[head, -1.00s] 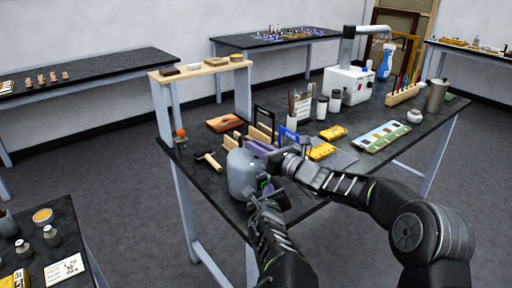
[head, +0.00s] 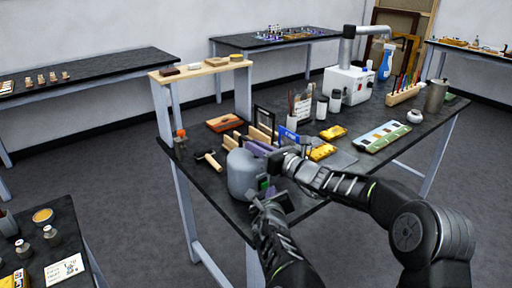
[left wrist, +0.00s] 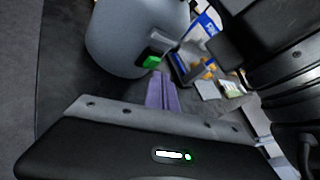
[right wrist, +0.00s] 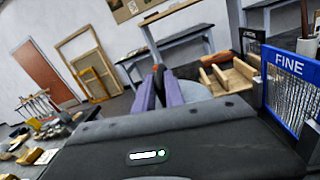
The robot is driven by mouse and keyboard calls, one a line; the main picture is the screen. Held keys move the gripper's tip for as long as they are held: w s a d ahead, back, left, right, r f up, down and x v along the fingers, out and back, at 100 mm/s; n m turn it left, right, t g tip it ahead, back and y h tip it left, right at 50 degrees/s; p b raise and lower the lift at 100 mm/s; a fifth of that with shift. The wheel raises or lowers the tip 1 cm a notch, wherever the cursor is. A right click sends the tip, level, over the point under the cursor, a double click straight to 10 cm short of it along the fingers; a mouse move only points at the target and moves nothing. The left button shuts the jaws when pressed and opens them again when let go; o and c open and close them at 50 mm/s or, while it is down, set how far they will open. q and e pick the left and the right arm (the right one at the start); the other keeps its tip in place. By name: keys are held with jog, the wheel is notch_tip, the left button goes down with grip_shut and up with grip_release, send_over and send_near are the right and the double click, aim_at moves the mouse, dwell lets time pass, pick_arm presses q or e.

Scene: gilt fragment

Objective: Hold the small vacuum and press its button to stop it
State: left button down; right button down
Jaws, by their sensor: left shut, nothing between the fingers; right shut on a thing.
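The small vacuum (head: 242,174) is a grey rounded canister at the near edge of the dark worktable. In the left wrist view its grey body (left wrist: 130,30) carries a green button (left wrist: 151,61) on a dark block. My left gripper (head: 268,190) is shut and empty beside the vacuum. Its purple fingers (left wrist: 161,80) point at the body, with their tips just below the button; I cannot tell whether they touch. My right gripper (head: 277,160) is shut on the vacuum at its upper right. In the right wrist view, its fingers (right wrist: 160,78) partly hide the vacuum's body (right wrist: 196,91).
A hammer (head: 208,160), a blue FINE-labelled holder (right wrist: 290,80) and yellow packets (head: 322,151) lie close around the vacuum. A wooden shelf (head: 200,69) stands behind to the left. A white machine (head: 348,85) is farther back. Open floor lies left of the table.

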pick_arm(q)
jog(key=shift+s+d, duration=0.9)
jog(key=shift+s, duration=0.2)
jog(key=shift+s+d, duration=0.85)
jog(key=shift+s, duration=0.25)
pick_arm(e)
jog(key=c, duration=1.3)
grip_release()
jog(key=v, duration=1.2)
